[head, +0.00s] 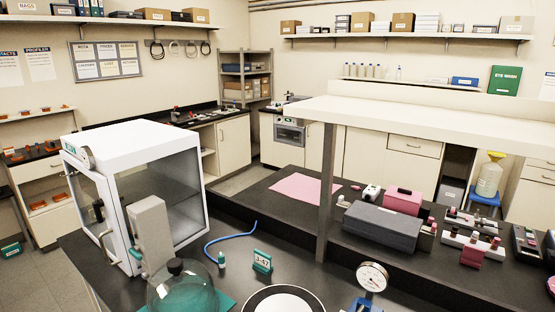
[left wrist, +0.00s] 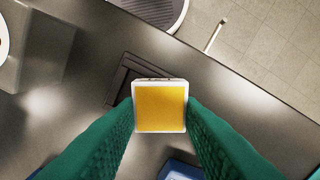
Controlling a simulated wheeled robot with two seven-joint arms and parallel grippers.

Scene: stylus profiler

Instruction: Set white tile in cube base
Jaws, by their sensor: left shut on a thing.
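My left gripper (left wrist: 160,108) shows in the left wrist view with two green ribbed fingers. It is shut on a square piece with a yellow-orange face and a white rim (left wrist: 160,83), probably the white tile, gripped by its left and right edges. Behind it on the dark bench is a dark square frame or recess (left wrist: 122,78), partly hidden by the held piece. I cannot tell whether this is the cube base, nor how high the piece is above it. Neither gripper shows in the head view.
In the head view, a white glass-sided cabinet (head: 140,150), a glass dome (head: 182,290), a green tag (head: 262,262) and a dial gauge (head: 372,277) stand on the dark bench. In the left wrist view, a grey block (left wrist: 38,45) is at left and a blue object (left wrist: 180,170) at the bottom.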

